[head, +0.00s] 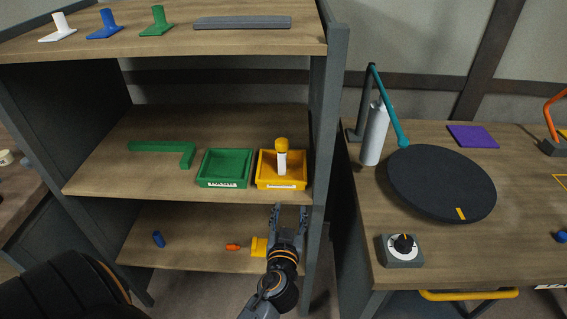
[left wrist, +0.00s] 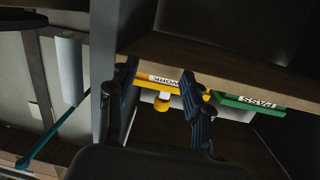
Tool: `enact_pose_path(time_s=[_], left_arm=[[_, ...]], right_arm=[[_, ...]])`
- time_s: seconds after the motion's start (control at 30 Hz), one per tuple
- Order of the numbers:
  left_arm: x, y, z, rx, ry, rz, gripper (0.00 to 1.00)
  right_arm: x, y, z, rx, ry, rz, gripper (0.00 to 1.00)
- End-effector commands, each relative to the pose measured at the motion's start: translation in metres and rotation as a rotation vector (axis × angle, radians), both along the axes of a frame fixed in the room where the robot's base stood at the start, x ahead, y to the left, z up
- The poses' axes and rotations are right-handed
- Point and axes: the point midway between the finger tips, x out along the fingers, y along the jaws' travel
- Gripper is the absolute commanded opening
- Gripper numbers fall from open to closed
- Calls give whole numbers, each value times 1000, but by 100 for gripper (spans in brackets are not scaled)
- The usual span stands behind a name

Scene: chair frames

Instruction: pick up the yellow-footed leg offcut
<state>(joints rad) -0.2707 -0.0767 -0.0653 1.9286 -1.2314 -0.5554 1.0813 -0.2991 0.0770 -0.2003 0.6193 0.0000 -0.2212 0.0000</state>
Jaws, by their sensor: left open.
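The yellow-footed leg offcut (head: 282,162) is a short white post with a yellow foot at its upper end. It stands upright in the yellow tray (head: 262,182) on the middle shelf. In the left wrist view, which is turned over, its yellow foot (left wrist: 162,102) shows past the yellow tray's labelled front (left wrist: 160,78). My left gripper (head: 290,210) is open and empty, fingers pointing up, in front of and below the tray; its fingers (left wrist: 159,80) frame the tray front in the wrist view. My right gripper is not in view.
A green tray (head: 225,168) sits left of the yellow one, near a green angled bar (head: 165,148). The shelf's side panel (head: 327,110) rises close on the right. Small pieces, one blue (head: 158,239) and one orange (head: 232,246), lie on the lower shelf.

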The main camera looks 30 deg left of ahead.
Motion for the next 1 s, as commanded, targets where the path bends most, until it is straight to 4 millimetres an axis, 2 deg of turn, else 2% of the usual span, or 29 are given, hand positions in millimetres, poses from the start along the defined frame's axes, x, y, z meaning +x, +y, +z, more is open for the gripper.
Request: enact_pose_path(time_s=[0.03,0.1,0.23,0.37,0.6,0.87,1.0], left_arm=[[-2,6,22,3,-52,26,50],[-4,13,45,3,-108,53,50],[-3,21,68,8,-158,77,50],[15,33,73,11,-165,79,50],[54,56,70,10,-161,78,50],[69,66,67,8,-159,78,50],[83,76,67,11,-159,77,50]], right_arm=[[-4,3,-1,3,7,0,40],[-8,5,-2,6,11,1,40],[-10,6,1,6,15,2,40],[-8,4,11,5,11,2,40],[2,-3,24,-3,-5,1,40],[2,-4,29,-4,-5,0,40],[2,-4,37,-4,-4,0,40]])
